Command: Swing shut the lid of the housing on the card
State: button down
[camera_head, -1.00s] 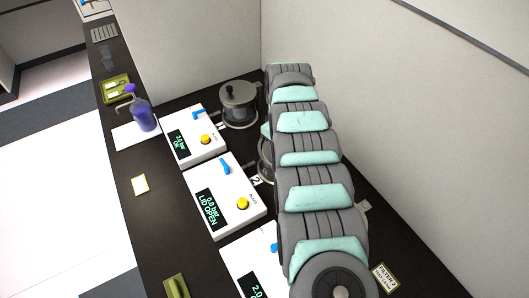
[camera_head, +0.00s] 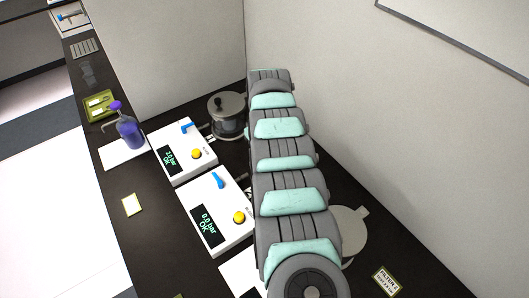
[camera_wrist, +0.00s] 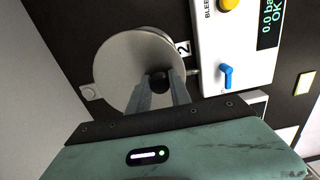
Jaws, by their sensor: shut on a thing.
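The card (camera_head: 388,281) at the lower right reads "FILTER 2"; its smaller line is not legible. In the wrist view, the round grey lid (camera_wrist: 122,62) of the housing labelled 2 (camera_wrist: 183,48) lies flat, seen from above. My gripper (camera_wrist: 160,84) is over this lid, with its fingers shut on the lid's black knob (camera_wrist: 158,80). The control box (camera_head: 217,211) beside it has a display (camera_head: 207,227) reading "0.0 bar OK". In the head view my arm hides my gripper and most of housing 2.
A second control box (camera_head: 183,150) and a housing with a dark knob (camera_head: 227,113) stand farther back. A round grey disc (camera_head: 350,232) shows right of my arm. A purple bottle (camera_head: 129,131) and a yellow note (camera_head: 132,204) are at left. Walls bound the bench behind and right.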

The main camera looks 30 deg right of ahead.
jog(key=c, duration=1.2)
grip_release()
jog(key=shift+o, duration=0.2)
jog(key=shift+r, duration=0.1)
notch_tip(320, 180, up, 11)
jog(key=b, duration=0.1)
jog(key=shift+f, duration=0.2)
